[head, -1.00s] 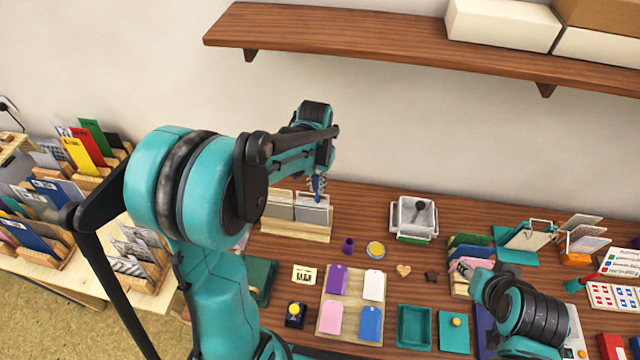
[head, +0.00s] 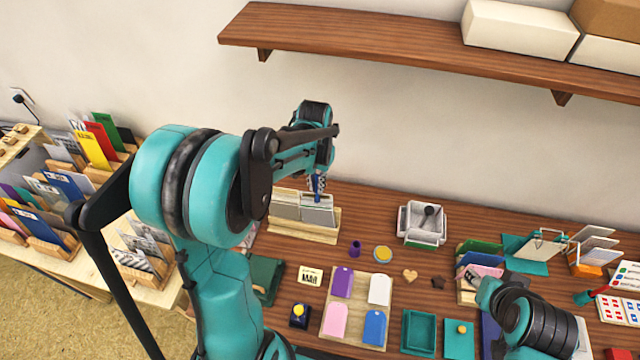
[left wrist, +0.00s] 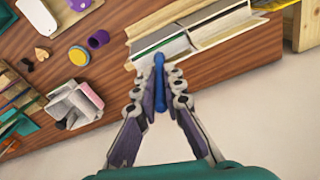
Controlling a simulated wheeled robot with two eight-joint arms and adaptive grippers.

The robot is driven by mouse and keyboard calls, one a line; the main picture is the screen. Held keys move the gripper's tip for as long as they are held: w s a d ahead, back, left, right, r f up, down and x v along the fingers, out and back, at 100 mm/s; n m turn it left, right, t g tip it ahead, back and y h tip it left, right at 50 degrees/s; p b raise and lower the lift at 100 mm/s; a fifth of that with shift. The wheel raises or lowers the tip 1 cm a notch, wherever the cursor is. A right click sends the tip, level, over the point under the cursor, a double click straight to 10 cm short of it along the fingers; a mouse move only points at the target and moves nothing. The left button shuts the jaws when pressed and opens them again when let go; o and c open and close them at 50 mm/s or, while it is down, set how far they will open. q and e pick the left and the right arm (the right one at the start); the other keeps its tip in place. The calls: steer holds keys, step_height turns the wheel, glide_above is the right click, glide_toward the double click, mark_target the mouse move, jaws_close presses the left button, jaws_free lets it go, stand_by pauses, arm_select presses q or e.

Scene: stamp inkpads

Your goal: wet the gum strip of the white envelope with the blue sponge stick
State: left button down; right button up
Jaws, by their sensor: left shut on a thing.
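My left gripper (head: 317,184) is shut on the blue sponge stick (left wrist: 159,84), which points down between its fingers. In the left wrist view the gripper (left wrist: 160,92) shows the stick's far end over the edge of a pale rack panel. A wooden rack (head: 300,232) holds two pale upright panels side by side. The right one, which seems to be the white envelope (head: 318,213), is right below the stick. The tip overlaps its top edge, and I cannot tell whether they touch. My right gripper is not visible; only part of that arm shows at lower right.
A purple cup (head: 355,249), a yellow round tin (head: 382,254) and a grey bin (head: 422,222) stand right of the rack. A tray of coloured tags (head: 357,308) lies in front. A wooden shelf (head: 400,55) hangs above. Bare table lies between the rack and the bin.

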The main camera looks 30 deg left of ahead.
arm_select(q)
steer(key=shift+a, duration=0.25)
steer(key=shift+s+a, duration=0.25)
steer(key=shift+a, duration=0.75)
steer(key=shift+d, duration=0.1)
steer(key=shift+w+d, duration=0.1)
steer(key=shift+d, duration=0.55)
steer(key=shift+w+d, duration=0.15)
steer(key=shift+d, duration=0.3)
steer(key=shift+d, duration=0.2)
steer(key=shift+w+d, duration=0.15)
steer(key=shift+d, duration=0.25)
